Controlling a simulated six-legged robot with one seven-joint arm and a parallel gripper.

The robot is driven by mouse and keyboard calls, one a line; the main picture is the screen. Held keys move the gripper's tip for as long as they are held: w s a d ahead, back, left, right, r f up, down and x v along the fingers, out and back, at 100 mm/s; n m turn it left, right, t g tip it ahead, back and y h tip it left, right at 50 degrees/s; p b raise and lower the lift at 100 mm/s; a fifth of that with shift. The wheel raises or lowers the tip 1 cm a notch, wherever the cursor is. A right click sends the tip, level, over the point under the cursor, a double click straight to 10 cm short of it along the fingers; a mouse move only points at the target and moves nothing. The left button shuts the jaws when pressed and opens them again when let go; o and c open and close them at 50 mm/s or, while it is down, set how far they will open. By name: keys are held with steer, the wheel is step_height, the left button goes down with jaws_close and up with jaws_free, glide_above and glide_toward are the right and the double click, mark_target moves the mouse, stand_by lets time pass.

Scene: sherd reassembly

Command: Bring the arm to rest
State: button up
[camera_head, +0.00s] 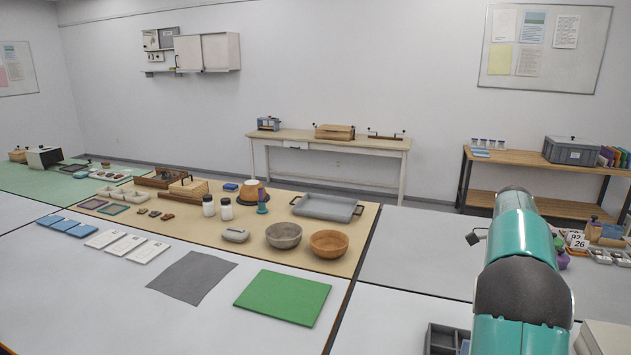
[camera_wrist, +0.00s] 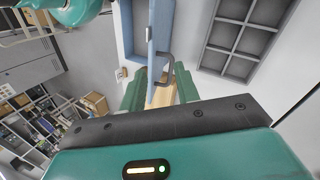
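My arm, teal with a dark joint, rises at the right of the head view; its gripper end is hidden there. In the wrist view my gripper (camera_wrist: 160,88) shows as two green fingers standing apart.
A grey compartment tray (camera_wrist: 210,57) is close by at the right in the wrist view. In the head view, bowls (camera_head: 328,243), a green mat (camera_head: 283,297) and a grey sheet (camera_head: 193,276) lie on the tables at left.

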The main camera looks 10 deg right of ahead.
steer(key=s+a+r+n+t+h, duration=0.1)
steer(key=s+a+r+n+t, duration=0.15)
steer(key=a, duration=0.45)
steer(key=s+a+r+n+t, duration=0.1)
steer(key=a+r+n, duration=0.25)
steer(key=a, duration=0.35)
steer(key=s+a+r+n+t+h, duration=0.1)
steer(key=s+a+r+n+t, duration=0.2)
steer(key=a, duration=0.5)
steer(key=s+a+f+n+t, duration=0.2)
steer(key=s+a+n, duration=0.3)
steer(key=a, duration=0.2)
steer(key=s+a+f+n+t, duration=0.1)
steer(key=s+a+f+n, duration=0.2)
steer(key=s+a+n, duration=0.3)
steer(key=shift+s+a+f+t, duration=0.25)
steer(key=shift+a+t, duration=0.1)
steer(key=shift+a, duration=0.15)
